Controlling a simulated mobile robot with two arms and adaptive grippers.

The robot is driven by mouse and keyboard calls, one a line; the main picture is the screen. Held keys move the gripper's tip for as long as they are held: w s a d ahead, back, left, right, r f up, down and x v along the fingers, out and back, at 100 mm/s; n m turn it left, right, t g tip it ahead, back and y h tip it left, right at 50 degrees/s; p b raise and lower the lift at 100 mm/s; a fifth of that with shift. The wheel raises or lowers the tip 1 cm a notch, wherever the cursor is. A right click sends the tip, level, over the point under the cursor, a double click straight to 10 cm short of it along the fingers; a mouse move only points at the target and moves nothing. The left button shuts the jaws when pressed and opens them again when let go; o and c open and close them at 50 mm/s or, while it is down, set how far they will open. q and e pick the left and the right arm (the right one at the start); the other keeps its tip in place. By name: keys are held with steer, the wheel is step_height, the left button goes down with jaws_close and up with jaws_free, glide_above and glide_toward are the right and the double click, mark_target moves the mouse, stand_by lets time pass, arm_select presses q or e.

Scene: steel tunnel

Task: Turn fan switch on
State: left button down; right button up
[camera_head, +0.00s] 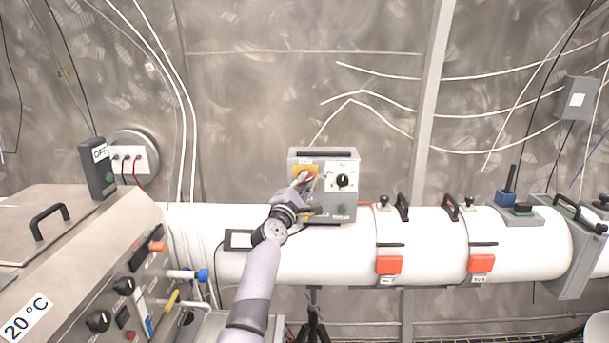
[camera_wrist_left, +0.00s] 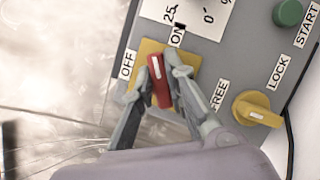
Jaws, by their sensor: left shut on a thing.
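The fan switch (camera_wrist_left: 160,82) is a red knob with a white stripe on a yellow plate (camera_wrist_left: 150,47), seen in the left wrist view. OFF and ON labels sit beside the plate. The knob's striped end points roughly between them; I cannot tell its exact position. My left gripper (camera_wrist_left: 158,84) is shut on the red knob, one finger on each side. In the head view, my left gripper (camera_head: 303,192) reaches the front of the grey control box (camera_head: 327,158) and hides most of the switch. My right gripper is in neither view.
The box also carries a yellow LOCK/FREE knob (camera_wrist_left: 258,108), a green START button (camera_wrist_left: 288,13) and a black dial (camera_head: 342,180). A white tube (camera_head: 430,230) with orange latches runs behind and right. A slanted console (camera_head: 110,270) stands at left.

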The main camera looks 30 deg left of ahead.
arm_select(q)
steer(key=m+g+p, duration=0.1)
steer(key=m+p, duration=0.2)
steer(key=m, duration=0.1)
steer(key=shift+r+h+p, duration=0.15)
steer(key=shift+h+p, duration=0.15)
steer(key=shift+h, duration=0.1)
steer(key=shift+m+g+p, duration=0.4)
steer(key=shift+m+p, duration=0.2)
steer(key=shift+m, duration=0.6)
steer(key=shift+f, duration=0.25)
steer(key=c, duration=1.6)
jaws_free()
steer(key=shift+d+r, duration=0.1)
steer(key=shift+s, duration=0.1)
steer(key=s, duration=1.2)
steer(key=shift+d, duration=0.3)
